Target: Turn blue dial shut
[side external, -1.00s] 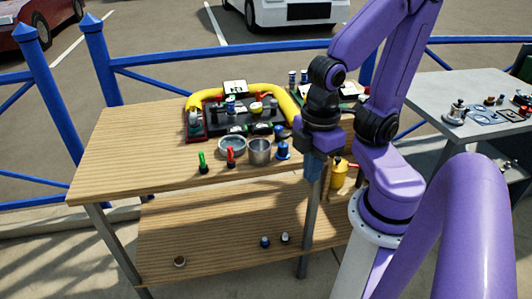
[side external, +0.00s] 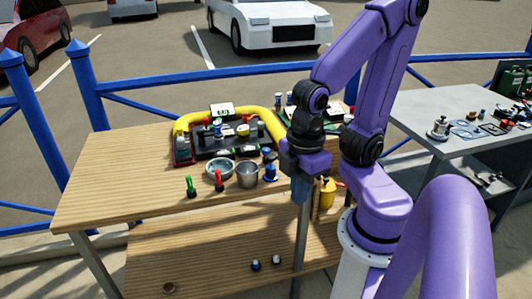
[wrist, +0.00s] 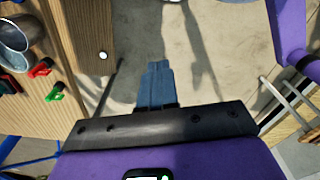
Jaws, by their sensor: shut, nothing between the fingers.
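A small upright blue item (side external: 270,169), which may be the blue dial, stands on the wooden table (side external: 110,175) just right of a metal cup (side external: 247,176). It is too small to tell its setting. Another small blue-topped piece (side external: 256,265) sits on the lower shelf. My gripper (side external: 299,192) hangs pointing down near the table's front right, to the right of the upright blue item and apart from it. In the wrist view my blue fingers (wrist: 157,82) are together and empty, over bare ground. I cannot make out the blue item in the wrist view.
A green-handled piece (side external: 191,187), a red-handled piece (side external: 219,182) and a metal bowl (side external: 220,168) stand near the cup. A yellow canister (side external: 327,193) stands by my arm. The table's left side is clear.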

